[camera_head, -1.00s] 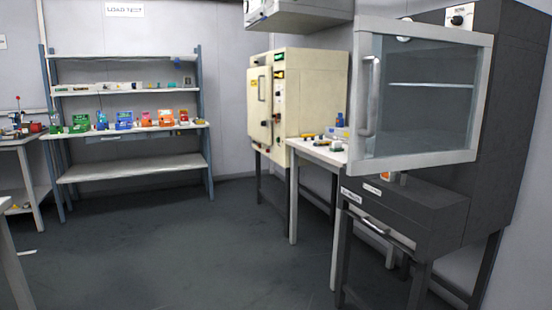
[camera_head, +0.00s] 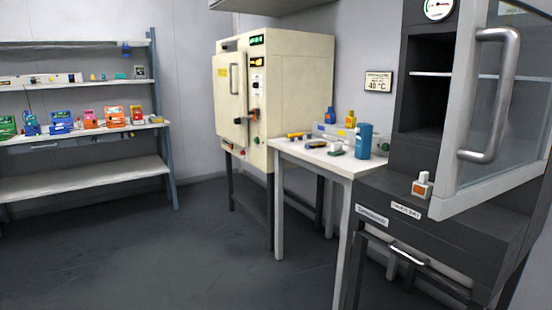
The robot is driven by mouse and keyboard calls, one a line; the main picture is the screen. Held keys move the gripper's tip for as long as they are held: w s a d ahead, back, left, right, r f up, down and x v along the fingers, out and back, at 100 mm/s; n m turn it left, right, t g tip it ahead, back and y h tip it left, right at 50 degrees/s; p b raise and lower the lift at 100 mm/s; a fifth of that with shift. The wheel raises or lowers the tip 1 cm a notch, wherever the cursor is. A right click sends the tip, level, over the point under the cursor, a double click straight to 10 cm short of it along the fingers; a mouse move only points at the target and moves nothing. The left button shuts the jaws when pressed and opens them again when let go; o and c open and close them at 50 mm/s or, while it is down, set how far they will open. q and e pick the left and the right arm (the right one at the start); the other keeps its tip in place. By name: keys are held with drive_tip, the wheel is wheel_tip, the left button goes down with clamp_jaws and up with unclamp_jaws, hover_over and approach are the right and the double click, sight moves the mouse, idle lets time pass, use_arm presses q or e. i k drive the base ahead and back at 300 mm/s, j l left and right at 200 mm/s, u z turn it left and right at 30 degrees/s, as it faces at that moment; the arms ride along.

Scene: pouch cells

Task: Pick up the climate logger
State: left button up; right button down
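A small white device with an orange face (camera_head: 422,187) stands on the dark ledge below the open glass door at the right. It may be the climate logger, but I cannot read any label on it. Neither of my grippers is in view.
The open glass door (camera_head: 470,190) juts out from the dark chamber (camera_head: 430,45) at the right. A white table (camera_head: 320,160) with bottles and small items stands beside it. A cream oven (camera_head: 305,85) stands behind, and shelves (camera_head: 90,180) at the left. The floor (camera_head: 170,255) is clear.

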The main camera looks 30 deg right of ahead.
sight(363, 140)
drive_tip(key=i, duration=1.7)
drive_tip(key=i+z, duration=0.2)
drive_tip(key=i, duration=0.25)
drive_tip(key=i+j+z, duration=0.2)
drive_tip(key=i, duration=0.2)
drive_tip(key=i+j+z, duration=0.2)
drive_tip(key=i, duration=0.25)
drive_tip(key=z, duration=1.85)
